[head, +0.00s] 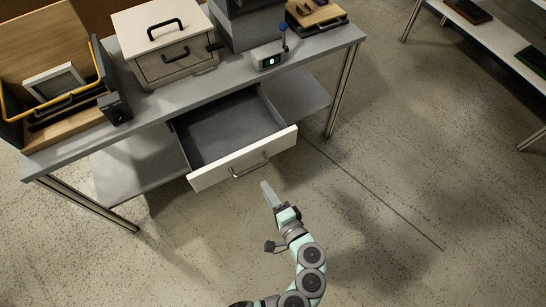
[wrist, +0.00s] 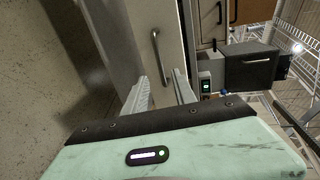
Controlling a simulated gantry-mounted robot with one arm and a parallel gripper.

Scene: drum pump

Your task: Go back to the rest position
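My gripper (head: 266,187) is in front of the white drawer front (head: 225,172) in the head view, a short way off its dark handle (head: 249,166). In the wrist view the two pale fingers (wrist: 160,88) stand apart with nothing between them. The handle (wrist: 156,58) shows just beyond the fingertips and looks clear of them. The drawer (head: 232,128) under the workbench is pulled out, and its grey inside looks empty.
The workbench (head: 235,75) carries an open wooden case (head: 65,115), a beige box with a drawer (head: 165,40), a grey machine (head: 248,25) and a small display unit (head: 270,58). A shelf (head: 500,40) stands at top right. The floor (head: 400,210) around my arm is clear.

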